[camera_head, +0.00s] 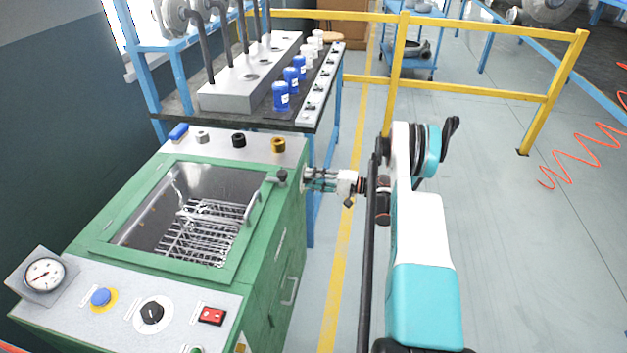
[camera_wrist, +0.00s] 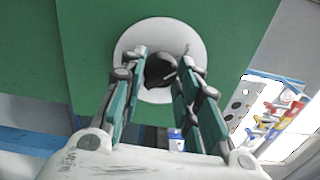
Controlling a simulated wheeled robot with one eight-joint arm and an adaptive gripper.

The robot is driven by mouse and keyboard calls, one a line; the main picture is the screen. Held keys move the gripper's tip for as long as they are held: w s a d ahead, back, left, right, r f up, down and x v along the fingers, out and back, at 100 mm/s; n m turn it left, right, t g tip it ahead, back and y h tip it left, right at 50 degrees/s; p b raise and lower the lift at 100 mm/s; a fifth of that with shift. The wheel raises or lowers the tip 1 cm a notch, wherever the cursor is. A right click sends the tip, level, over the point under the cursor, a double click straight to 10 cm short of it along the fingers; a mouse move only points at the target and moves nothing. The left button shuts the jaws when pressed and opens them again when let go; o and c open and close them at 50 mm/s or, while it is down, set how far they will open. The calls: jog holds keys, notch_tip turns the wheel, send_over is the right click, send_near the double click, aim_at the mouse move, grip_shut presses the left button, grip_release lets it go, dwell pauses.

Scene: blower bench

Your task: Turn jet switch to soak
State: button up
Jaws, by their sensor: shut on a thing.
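The switch is a black knob (camera_wrist: 160,70) on a white round plate (camera_wrist: 187,35), set on a green face of the machine in the wrist view. My gripper (camera_wrist: 162,64) has one finger on each side of the knob and is shut on it. In the head view my gripper (camera_head: 309,179) reaches in from the right to the right side of the green machine (camera_head: 262,262). The knob is hidden there by the gripper and the machine's edge. No markings for the switch positions can be read.
The machine's open basin holds a wire rack (camera_head: 200,232). A small black knob (camera_head: 282,175) stands on the rim close to my gripper. A front panel carries a gauge (camera_head: 43,274) and a black dial (camera_head: 152,312).

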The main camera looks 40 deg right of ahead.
jog(key=shift+n, duration=0.4)
jog(key=o, duration=1.1)
jog(key=shift+c, duration=0.2)
jog(key=v, duration=1.2)
